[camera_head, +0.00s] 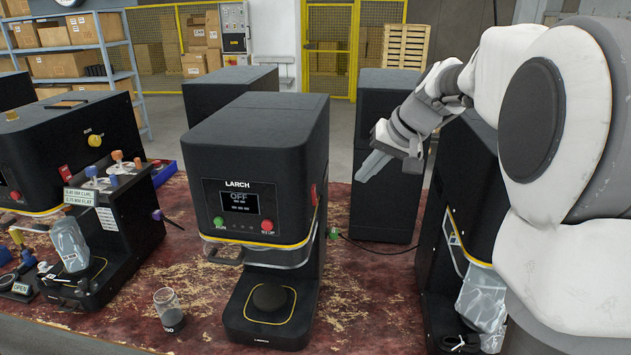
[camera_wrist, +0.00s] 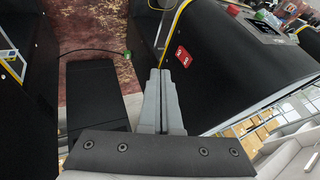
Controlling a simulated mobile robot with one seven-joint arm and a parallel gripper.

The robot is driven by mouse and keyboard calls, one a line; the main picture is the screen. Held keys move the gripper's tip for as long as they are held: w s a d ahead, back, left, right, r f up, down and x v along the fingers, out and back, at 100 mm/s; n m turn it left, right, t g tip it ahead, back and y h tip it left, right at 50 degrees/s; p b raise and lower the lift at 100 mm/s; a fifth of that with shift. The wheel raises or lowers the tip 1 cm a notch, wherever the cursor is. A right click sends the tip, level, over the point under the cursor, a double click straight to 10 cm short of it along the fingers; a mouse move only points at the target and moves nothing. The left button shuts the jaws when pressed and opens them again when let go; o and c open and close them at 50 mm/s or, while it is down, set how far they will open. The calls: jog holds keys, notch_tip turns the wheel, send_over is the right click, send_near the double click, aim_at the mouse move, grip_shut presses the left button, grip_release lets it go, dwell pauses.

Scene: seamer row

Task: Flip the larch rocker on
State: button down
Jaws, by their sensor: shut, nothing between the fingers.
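The black seamer marked LARCH (camera_head: 255,180) stands in the middle of the head view. Its screen (camera_head: 240,202) reads OFF. A red rocker (camera_head: 313,194) is on its right side wall. It shows more squarely in the wrist view (camera_wrist: 183,57), with small pale marks that I cannot read. My gripper (camera_head: 367,172) is shut and empty, in the air to the right of the larch seamer. In the wrist view, the closed fingertips (camera_wrist: 160,72) are close to the rocker in the picture, a little left of and below it. The head view shows a gap between them.
A green plug (camera_head: 334,233) with a black cable lies on the worn red table right of the larch seamer. Another black seamer (camera_head: 460,215) stands at right beneath my arm. A tall black housing (camera_head: 372,205) is behind. A glass jar (camera_head: 168,310) stands front left.

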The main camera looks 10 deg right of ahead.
aim_at(315, 195)
jog(key=shift+w+d, duration=0.25)
jog(key=shift+w, duration=0.35)
jog(key=shift+a, duration=0.1)
jog(key=w+a+f+p, duration=0.3)
jog(key=w+a+f, duration=0.3)
jog(key=f, duration=0.2)
jog(key=shift+a+f, duration=0.3)
jog(key=shift+a, duration=0.1)
